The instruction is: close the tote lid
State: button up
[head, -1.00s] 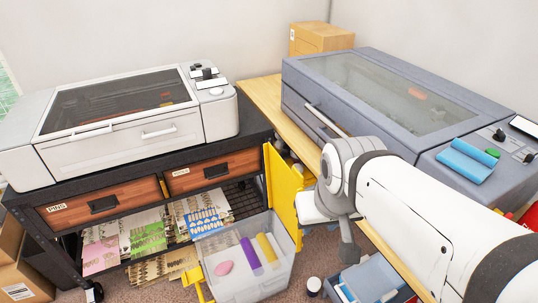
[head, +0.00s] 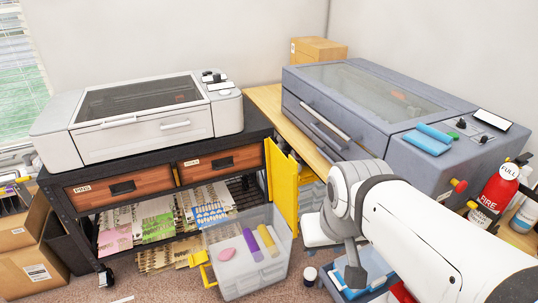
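The clear tote (head: 245,282) stands on the floor in front of the black bench, open at the top. A pink piece (head: 227,254), a purple roll (head: 251,249) and a yellow roll (head: 267,241) lie inside it. A yellow lid flap (head: 283,185) stands upright behind the tote's right side. Another yellow part (head: 207,273) hangs low at its left side. My gripper (head: 355,277) appears as a dark grey end below my arm, to the right of the tote and apart from it. Its fingers cannot be made out clearly.
A white machine (head: 150,140) sits on the bench, above wooden drawers (head: 122,190) and a shelf of sheets. A grey machine (head: 350,130) stands on the wooden table. A blue bin (head: 338,290) and small jar (head: 310,274) are right of the tote.

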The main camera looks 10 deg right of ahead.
aim_at(284, 180)
jog(key=z, duration=0.2)
jog(key=i, duration=0.8)
jog(key=u, duration=0.1)
jog(key=k, duration=1)
jog(key=u, duration=0.5)
jog(key=i, duration=1.65)
jog(key=z, duration=0.5)
